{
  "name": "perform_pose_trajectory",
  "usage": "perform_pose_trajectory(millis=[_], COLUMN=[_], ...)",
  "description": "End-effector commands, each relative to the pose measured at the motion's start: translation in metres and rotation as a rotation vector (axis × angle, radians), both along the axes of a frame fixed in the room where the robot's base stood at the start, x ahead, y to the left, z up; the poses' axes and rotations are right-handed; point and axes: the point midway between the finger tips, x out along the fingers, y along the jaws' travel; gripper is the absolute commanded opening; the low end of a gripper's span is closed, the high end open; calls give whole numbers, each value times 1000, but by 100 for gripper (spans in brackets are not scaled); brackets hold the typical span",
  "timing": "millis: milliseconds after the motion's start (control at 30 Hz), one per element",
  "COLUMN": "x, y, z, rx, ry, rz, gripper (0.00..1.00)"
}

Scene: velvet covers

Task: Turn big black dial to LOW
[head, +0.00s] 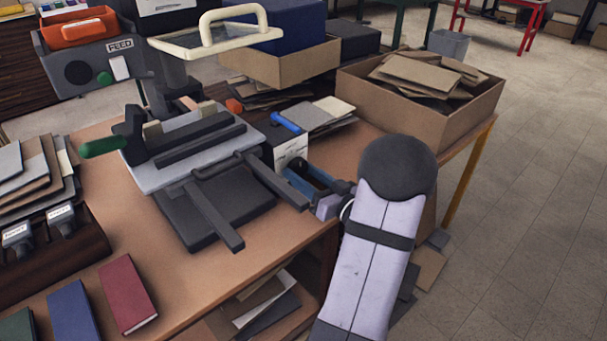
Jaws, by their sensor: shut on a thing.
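My gripper (297,176) reaches in from the right at the edge of the bench, with its blue jaws up against the front of a small control box (290,149). The box has a pale face with small dark marks, too small to read, and a blue handle on top. The gripper is shut on the big black dial at the lower part of this face. The jaws hide nearly all of the dial, so I cannot tell which mark it points to.
A press with a green-ended lever (103,147) and dark bars stands left of the box. A cardboard box of scraps (420,125) is behind my arm. Books (128,293) lie at the front left. A unit marked FEED (78,72) stands at the back left.

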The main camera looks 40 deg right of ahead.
Motion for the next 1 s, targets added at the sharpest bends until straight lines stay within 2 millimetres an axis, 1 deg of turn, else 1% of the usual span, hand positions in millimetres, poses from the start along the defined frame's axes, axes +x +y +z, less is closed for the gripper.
perform_pose_trajectory(millis=[167, 367, 567, 1000], x=[0, 0, 0, 0], y=[0, 0, -1, -2], z=[-1, -2, -3, -4], rx=[-39, -145, -309, -723], ry=[1, 1, 1, 1], rz=[0, -1, -1, 0], gripper=[24, 24, 24, 24])
